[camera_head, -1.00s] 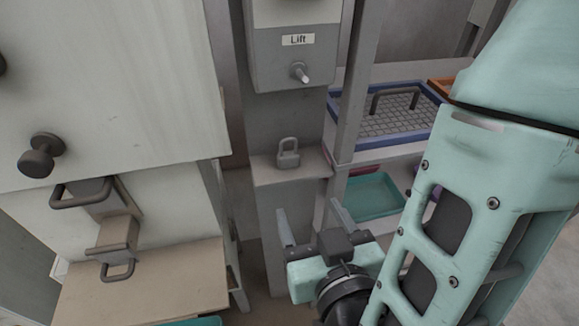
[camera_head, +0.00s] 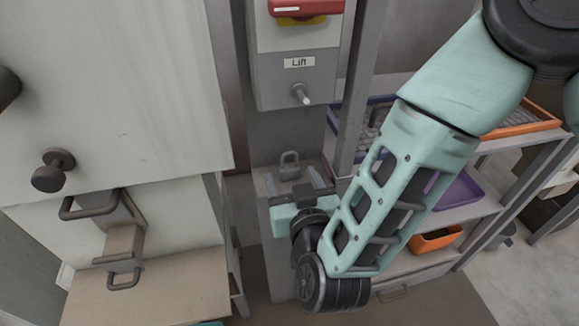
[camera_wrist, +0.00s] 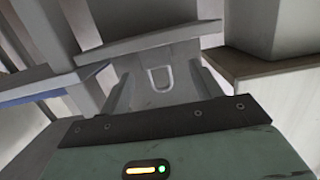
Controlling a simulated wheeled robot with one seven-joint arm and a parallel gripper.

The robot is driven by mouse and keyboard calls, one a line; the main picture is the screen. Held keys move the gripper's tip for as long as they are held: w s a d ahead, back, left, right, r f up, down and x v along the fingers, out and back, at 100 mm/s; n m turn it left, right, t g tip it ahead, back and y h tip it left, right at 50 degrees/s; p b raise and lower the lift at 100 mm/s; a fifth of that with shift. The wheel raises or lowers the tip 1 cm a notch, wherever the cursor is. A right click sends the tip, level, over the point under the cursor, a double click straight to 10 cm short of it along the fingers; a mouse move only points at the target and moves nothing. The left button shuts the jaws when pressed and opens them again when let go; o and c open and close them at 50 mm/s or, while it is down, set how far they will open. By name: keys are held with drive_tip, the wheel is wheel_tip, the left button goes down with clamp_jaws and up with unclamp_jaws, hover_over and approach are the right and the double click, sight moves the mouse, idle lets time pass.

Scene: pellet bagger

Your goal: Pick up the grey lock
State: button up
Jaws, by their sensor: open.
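The grey lock (camera_head: 289,166) is a small padlock with its shackle up. It stands on the grey ledge (camera_head: 262,178) below the box labelled Lift. My gripper (camera_head: 291,181) is open and empty, just in front of and slightly below the lock in the head view, its fingers pointing toward it. In the wrist view, the lock's U-shaped shackle (camera_wrist: 160,79) appears between the two spread fingers of my gripper (camera_wrist: 161,92). The fingers look apart from the lock. The lower part of the lock is hard to make out there.
The Lift box (camera_head: 298,78) with a knob and a red switch (camera_head: 305,7) is above the ledge. A pale cabinet (camera_head: 110,90) with handles stands at left. A shelf rack with a purple tray (camera_head: 458,191) and an orange bin (camera_head: 436,240) is at right, behind my arm.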

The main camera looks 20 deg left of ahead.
sight(290, 169)
drive_tip(key=p+x, duration=0.1)
drive_tip(key=x, duration=0.3)
drive_tip(key=shift+w+f, duration=0.1)
drive_tip(key=shift+w, duration=0.2)
drive_tip(key=shift+d, duration=0.1)
drive_tip(key=c, duration=1.1)
